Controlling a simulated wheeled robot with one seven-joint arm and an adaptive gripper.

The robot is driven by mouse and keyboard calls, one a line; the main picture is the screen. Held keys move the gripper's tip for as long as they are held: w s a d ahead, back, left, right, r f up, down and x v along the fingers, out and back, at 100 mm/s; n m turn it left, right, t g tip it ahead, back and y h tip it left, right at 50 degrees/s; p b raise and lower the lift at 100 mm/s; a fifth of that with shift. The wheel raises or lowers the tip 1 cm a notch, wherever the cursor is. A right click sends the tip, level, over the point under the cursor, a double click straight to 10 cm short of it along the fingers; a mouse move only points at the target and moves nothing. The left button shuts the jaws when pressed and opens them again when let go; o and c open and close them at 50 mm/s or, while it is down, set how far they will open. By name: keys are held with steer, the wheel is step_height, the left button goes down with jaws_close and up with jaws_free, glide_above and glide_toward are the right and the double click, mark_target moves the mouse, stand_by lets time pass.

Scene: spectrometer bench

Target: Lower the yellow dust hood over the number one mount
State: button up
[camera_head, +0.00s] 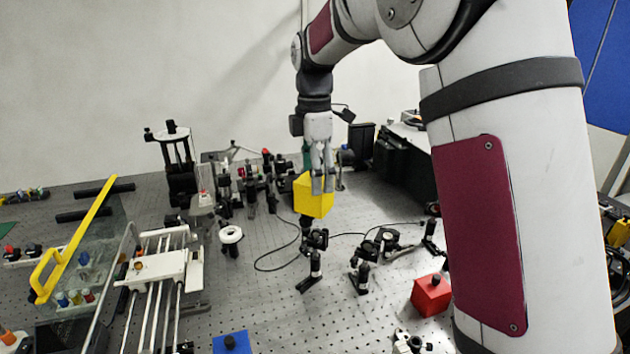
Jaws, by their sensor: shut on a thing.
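The yellow dust hood (311,200) is a small yellow box. My gripper (322,187) is shut on its upper part and holds it up in the middle of the bench, with the hood hanging roughly upright. A black optical mount (314,241) on a post stands just below the hood in the picture. A dark post also shows right under the hood's lower edge. I cannot read any number on the mounts, so I cannot tell which is number one. The hood's height above the mounts is unclear.
A red box (431,296) with a black knob stands at the right, and a blue box (231,343) at the front edge. Several black mounts (362,272) and a thin cable (262,268) lie around. A railed stage (160,270) and a yellow-handled clear panel (92,245) fill the left.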

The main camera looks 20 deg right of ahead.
steer(key=shift+f, duration=2.4)
steer(key=shift+f+b, duration=0.3)
steer(key=shift+f, duration=0.1)
steer(key=shift+f, duration=0.3)
steer(key=shift+f, duration=0.35)
steer(key=shift+f, duration=0.35)
steer(key=shift+f+b, duration=0.3)
steer(key=shift+f, duration=0.6)
steer(key=shift+f, duration=0.3)
steer(key=shift+f, duration=0.35)
